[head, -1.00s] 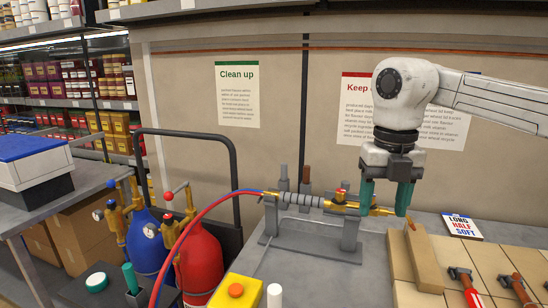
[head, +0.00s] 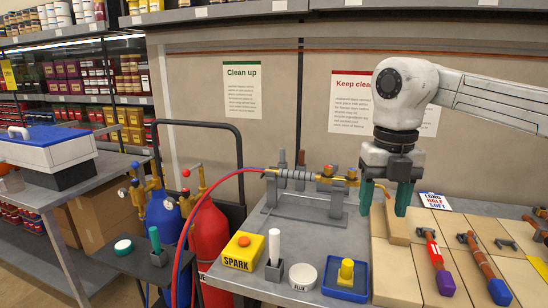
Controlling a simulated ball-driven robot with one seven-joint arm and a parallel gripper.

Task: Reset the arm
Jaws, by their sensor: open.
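My gripper (head: 384,199) hangs from the arm at the right of the head view, with its two green fingers pointing down. The arm reaches in from the upper right.
A yellow SPARK box (head: 236,259), a white stick, a FLUX dish (head: 303,274) and a blue tray (head: 339,291) stand at the front. Tools lie on boards (head: 480,245) at right. Red and blue cylinders (head: 209,235) with hoses stand at left.

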